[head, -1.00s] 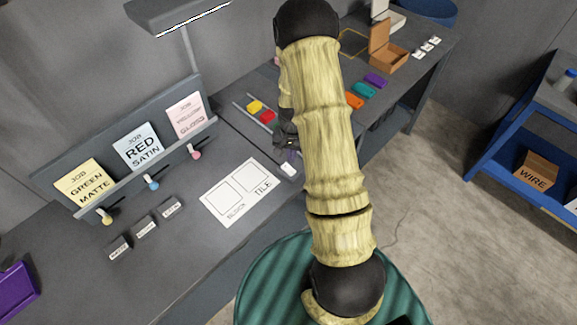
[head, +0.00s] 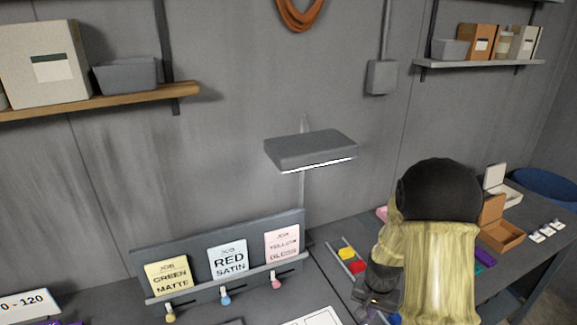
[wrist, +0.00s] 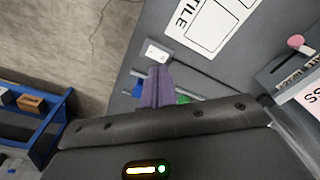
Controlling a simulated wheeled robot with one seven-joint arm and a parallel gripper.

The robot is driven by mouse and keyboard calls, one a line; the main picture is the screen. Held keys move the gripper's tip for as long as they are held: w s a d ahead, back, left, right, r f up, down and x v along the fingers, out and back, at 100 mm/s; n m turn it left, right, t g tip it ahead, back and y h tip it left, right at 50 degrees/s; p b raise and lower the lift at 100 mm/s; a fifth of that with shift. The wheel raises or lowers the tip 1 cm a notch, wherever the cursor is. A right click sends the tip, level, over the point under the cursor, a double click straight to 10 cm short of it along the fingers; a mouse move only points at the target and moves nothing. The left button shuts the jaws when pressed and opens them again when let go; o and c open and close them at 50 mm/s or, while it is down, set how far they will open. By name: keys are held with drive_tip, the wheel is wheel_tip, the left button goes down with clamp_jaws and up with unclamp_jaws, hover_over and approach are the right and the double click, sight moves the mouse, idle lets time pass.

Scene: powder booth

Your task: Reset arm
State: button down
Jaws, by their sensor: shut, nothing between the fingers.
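My gripper (wrist: 157,88) shows in the wrist view as two purple-grey fingers pressed together, with nothing between them. It is above the rails on the bench. A blue block (wrist: 138,89) and a green block (wrist: 183,98) lie partly hidden beside and behind the fingers. In the head view my arm fills the lower right, and the gripper end (head: 372,302) is dark and partly cut off by the frame's bottom edge. A yellow block (head: 347,254) and a red block (head: 357,267) sit at the rails just beyond it.
A card rack (head: 215,283) holds green matte, red satin and yellow gloss job cards. A lamp (head: 310,150) overhangs the bench. A white marked sheet (wrist: 213,30) and a small white piece (wrist: 157,52) lie near the rails. An open cardboard box (head: 501,236) is at right.

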drive_tip(key=s+a+r+n+t+b, duration=0.1)
drive_tip(key=s+a+r+n+b, duration=0.1)
drive_tip(key=s, duration=0.4)
drive_tip(key=s+a+r+n+b, duration=0.2)
drive_tip(key=s+a+r+n, duration=0.1)
drive_tip(key=s+r, duration=0.3)
drive_tip(key=shift+a+r+t, duration=0.3)
drive_tip(key=shift+a+t, duration=0.1)
drive_tip(key=shift+a, duration=0.35)
drive_tip(key=shift+s, duration=0.1)
